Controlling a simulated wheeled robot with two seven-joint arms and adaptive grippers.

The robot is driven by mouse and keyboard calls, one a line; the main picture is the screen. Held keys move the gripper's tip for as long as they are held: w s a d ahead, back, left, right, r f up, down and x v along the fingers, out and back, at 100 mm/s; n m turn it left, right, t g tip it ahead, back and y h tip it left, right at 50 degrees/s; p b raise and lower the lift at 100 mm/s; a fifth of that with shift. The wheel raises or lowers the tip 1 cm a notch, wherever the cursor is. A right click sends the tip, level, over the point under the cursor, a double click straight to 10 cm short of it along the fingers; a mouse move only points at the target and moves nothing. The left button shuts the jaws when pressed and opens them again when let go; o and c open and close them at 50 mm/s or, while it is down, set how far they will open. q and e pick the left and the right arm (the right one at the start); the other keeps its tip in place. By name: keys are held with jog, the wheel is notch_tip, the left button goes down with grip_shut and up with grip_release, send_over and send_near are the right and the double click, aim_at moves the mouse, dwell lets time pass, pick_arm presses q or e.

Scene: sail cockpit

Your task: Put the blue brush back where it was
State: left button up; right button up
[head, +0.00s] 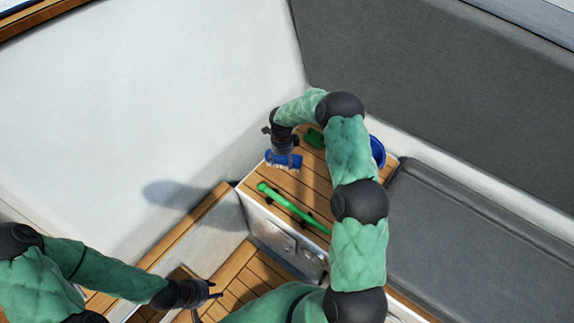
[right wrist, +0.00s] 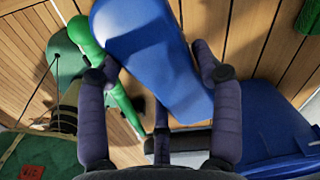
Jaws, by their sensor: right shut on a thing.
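The blue brush (head: 286,160) has a blue back and pale bristles along its lower side. My right gripper (head: 283,149) is shut on it, over the wooden locker top (head: 318,178). In the right wrist view the blue brush (right wrist: 155,50) lies between the two dark fingers of my right gripper (right wrist: 155,68). Whether the bristles touch the wood cannot be told. My left gripper (head: 206,297) is low at the left, empty, with its fingers apart, far from the brush.
A green-handled tool (head: 290,207) lies along the locker top's front edge. A green item (head: 314,138) sits behind the brush. A blue bucket (head: 378,152) stands at the right, partly behind my right arm. A white wall (head: 150,90) rises at the left and a grey cushion (head: 470,240) lies right.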

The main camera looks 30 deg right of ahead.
jog(key=w+d+f, duration=0.1)
jog(key=f, duration=0.1)
jog(key=w+d+f+b, duration=0.1)
jog(key=f, duration=0.1)
jog(key=w+d+f+b, duration=0.1)
jog(key=d+f, duration=0.1)
jog(key=shift+w, duration=0.15)
notch_tip(320, 180, down, 3)
jog(key=shift+d+f+b, duration=0.1)
jog(key=shift+f+b, duration=0.05)
jog(key=shift+b, duration=0.85)
jog(key=o, duration=1.5)
